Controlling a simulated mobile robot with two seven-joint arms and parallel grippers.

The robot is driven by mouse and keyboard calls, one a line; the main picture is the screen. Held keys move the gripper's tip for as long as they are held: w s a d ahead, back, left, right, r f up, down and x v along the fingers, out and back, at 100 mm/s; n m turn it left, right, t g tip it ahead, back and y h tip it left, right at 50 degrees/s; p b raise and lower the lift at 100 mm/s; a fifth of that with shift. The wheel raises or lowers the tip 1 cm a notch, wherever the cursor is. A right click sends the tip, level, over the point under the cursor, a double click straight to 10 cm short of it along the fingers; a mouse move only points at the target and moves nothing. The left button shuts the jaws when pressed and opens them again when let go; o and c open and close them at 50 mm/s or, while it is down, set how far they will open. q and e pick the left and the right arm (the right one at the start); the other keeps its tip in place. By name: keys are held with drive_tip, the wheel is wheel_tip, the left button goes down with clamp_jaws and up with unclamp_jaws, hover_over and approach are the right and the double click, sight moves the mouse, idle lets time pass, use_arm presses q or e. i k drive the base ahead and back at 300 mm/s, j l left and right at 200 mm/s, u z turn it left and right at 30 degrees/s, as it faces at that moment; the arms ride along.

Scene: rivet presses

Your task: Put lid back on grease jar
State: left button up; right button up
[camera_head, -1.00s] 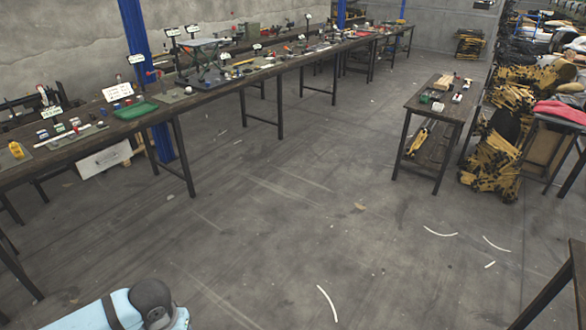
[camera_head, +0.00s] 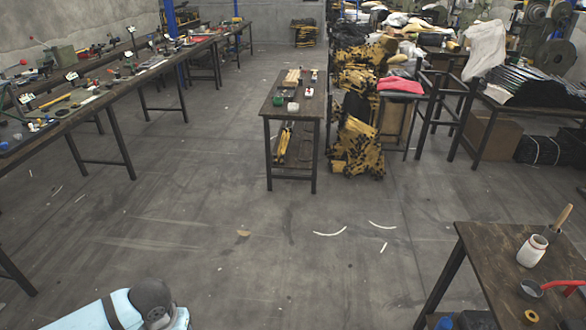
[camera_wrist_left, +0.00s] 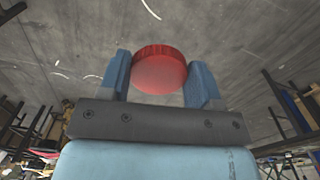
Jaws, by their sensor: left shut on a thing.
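My left gripper (camera_wrist_left: 159,78) is shut on a round red lid (camera_wrist_left: 160,66), held between its two blue fingers over the open floor. In the head view only a blue link of my left arm shows at the bottom left; the gripper and lid are out of that view. A white jar (camera_head: 531,252), which looks like the grease jar, stands upright on the dark table (camera_head: 490,262) at the lower right, far from my left arm. Its top is too small to read clearly. My right gripper is in neither view.
A wooden-handled tool (camera_head: 561,218), a red-handled tool (camera_head: 562,286) and a yellow ring (camera_head: 531,316) are near the jar. A small table (camera_head: 293,106) stands mid-room, and a long bench (camera_head: 95,108) runs along the left. The floor between is clear.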

sight(535, 247)
drive_tip(key=i+z, duration=0.3)
drive_tip(key=i, duration=0.35)
drive_tip(key=i+j+z, duration=0.1)
drive_tip(key=i+z, duration=0.2)
drive_tip(key=i, duration=0.35)
drive_tip(key=i+z, duration=0.25)
drive_tip(key=z, duration=0.2)
drive_tip(key=i+z, duration=0.25)
drive_tip(key=z, duration=0.15)
drive_tip(key=i+z, duration=0.2)
drive_tip(key=z, duration=0.25)
drive_tip(key=i+z, duration=0.15)
drive_tip(key=z, duration=0.25)
drive_tip(key=i+z, duration=0.2)
drive_tip(key=z, duration=0.2)
